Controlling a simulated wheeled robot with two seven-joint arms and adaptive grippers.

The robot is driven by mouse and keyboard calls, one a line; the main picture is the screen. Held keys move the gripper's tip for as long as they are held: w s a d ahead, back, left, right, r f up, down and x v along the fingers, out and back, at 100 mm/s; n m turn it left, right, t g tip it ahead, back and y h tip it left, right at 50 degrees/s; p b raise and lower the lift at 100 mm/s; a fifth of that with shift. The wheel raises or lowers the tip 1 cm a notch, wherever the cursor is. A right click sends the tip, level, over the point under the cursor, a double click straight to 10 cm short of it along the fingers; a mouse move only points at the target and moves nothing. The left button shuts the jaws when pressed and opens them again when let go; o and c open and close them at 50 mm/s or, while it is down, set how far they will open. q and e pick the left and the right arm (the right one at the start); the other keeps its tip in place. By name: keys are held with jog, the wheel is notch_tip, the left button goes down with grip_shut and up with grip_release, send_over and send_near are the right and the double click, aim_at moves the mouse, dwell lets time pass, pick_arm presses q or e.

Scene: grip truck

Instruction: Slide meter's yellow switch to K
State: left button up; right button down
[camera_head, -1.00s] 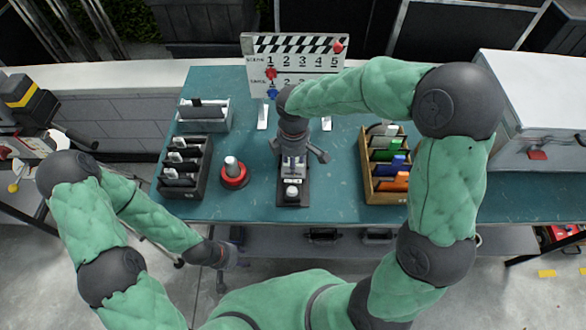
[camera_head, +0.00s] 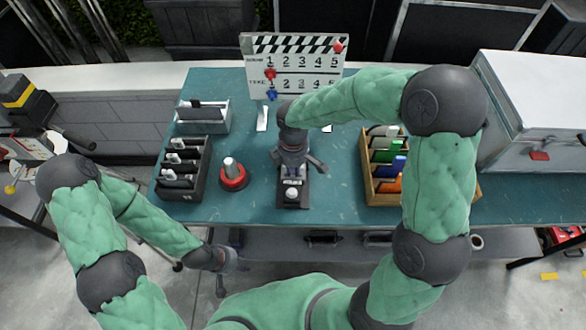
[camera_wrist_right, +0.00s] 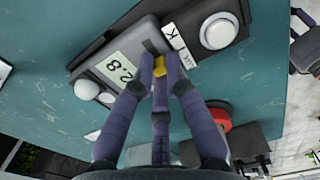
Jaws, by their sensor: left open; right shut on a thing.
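The grey light meter (camera_head: 292,202) lies at the table's front, mostly under my right gripper in the head view. In the right wrist view the meter (camera_wrist_right: 105,50) shows a display (camera_wrist_right: 122,68) reading 2.8, a white round dome and a label strip (camera_wrist_right: 178,42) with K and what looks like LUX. The yellow switch (camera_wrist_right: 159,67) sits between the fingertips of my right gripper (camera_wrist_right: 160,75), which is shut on it. The switch is at the LUX end of a dark slot; the slot's bare part lies beside K. My left gripper (camera_head: 232,260) is open and empty, before the table's front edge.
A red-based device (camera_head: 233,178) stands left of the meter, near a black rack (camera_head: 201,182). A grey bin (camera_head: 220,120) is behind. A wooden rack (camera_head: 381,198) with coloured cards stands right. A clapperboard (camera_head: 318,62) stands at the back.

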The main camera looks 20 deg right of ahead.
aim_at(300, 175)
jog(key=shift+s+d+p, duration=0.2)
jog(key=shift+d+p, duration=0.05)
jog(key=shift+d, duration=0.3)
jog(key=shift+s+d+p, duration=0.15)
jog(key=shift+d+p, duration=0.05)
jog(key=shift+d, duration=0.35)
jog(key=c, duration=1.3)
grip_release()
notch_tip(300, 175, up, 12)
